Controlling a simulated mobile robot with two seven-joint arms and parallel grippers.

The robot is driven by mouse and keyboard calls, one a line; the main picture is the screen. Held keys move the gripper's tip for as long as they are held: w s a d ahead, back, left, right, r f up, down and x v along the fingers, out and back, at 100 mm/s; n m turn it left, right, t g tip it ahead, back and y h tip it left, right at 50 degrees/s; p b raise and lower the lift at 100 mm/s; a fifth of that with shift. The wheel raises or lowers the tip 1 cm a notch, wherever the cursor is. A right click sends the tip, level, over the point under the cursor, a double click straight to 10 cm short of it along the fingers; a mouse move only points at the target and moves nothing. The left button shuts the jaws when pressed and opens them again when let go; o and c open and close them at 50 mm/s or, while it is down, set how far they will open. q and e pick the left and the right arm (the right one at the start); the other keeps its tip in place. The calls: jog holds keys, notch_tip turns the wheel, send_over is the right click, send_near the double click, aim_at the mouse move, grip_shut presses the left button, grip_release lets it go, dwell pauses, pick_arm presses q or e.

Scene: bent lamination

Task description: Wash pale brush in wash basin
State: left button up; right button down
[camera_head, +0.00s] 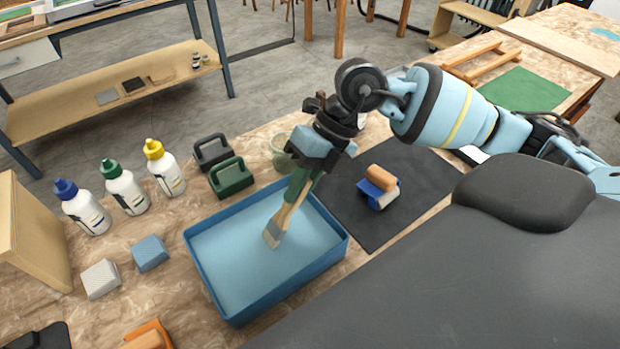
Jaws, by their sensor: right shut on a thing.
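The pale brush (284,216) hangs bristles down over the blue wash basin (239,313). Its light wooden part and grey-tan bristle end show against the pale blue inside of the basin. The bristle end looks at or near the water surface; I cannot tell whether it touches. My right gripper (304,173) comes in from the upper right and is shut on the brush's upper end, above the basin's back right part. The jaws hide part of the handle. My left gripper is not in view.
Green (231,177) and black (213,152) handled blocks stand behind the basin, near a greenish cup (282,152). Several bottles (124,187) and two small blocks (150,253) are left. A dark mat (425,180) at right bears a blue-and-orange item (378,188). An orange item (148,336) lies in front.

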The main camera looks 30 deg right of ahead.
aim_at(285, 209)
jog(key=shift+a+r, duration=0.1)
jog(key=shift+a, duration=0.95)
jog(key=shift+a+p, duration=0.45)
jog(key=shift+a, duration=0.35)
jog(key=shift+d, duration=1.5)
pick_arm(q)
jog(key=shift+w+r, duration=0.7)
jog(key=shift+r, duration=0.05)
pick_arm(e)
jog(key=shift+d, duration=1.55)
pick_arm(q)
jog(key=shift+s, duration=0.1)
pick_arm(e)
jog(key=shift+a, duration=0.1)
